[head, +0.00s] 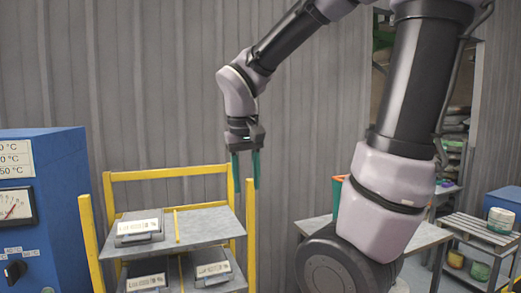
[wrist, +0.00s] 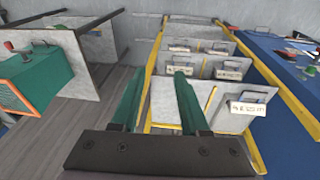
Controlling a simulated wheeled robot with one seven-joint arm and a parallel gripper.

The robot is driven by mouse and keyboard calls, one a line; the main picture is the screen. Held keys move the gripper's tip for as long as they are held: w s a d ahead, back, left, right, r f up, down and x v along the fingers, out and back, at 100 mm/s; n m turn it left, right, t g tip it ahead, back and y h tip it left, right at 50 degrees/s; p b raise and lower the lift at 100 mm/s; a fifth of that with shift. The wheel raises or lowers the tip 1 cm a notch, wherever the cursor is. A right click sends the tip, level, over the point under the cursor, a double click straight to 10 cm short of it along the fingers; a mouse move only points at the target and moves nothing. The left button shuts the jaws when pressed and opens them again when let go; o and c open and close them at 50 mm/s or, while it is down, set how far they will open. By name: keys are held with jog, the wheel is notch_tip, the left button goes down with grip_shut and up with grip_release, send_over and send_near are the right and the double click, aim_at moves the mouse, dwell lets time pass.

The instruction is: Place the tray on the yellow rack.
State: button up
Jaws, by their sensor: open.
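The yellow rack (head: 248,208) has yellow posts and grey shelves. A grey labelled tray (head: 139,226) lies on the left part of its top shelf, and two more labelled trays, one on the left (head: 147,275) and one on the right (head: 212,268), lie on the shelf below. I cannot tell which tray the task means. My gripper (head: 246,170) hangs above the rack's right side, open and empty, its green fingers pointing down. In the wrist view, my gripper (wrist: 157,90) shows its fingers apart, with the rack (wrist: 155,65) and several labelled trays beyond them, one nearest (wrist: 245,105).
A blue cabinet (head: 50,190) with a gauge stands left of the rack. A grey table (head: 315,226) stands to the right, partly behind my arm, with an orange-and-green object (head: 337,188) on it. A slatted bench (head: 480,229) with jars is further right. A corrugated wall closes the back.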

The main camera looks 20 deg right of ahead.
jog(key=s+d+r+m+t+y, duration=0.2)
jog(key=s+r+m+t+y, duration=0.1)
jog(key=r+t, duration=0.2)
jog(key=shift+s+r+t, duration=0.2)
jog(key=shift+r+t, duration=0.1)
jog(key=shift+r, duration=1.1)
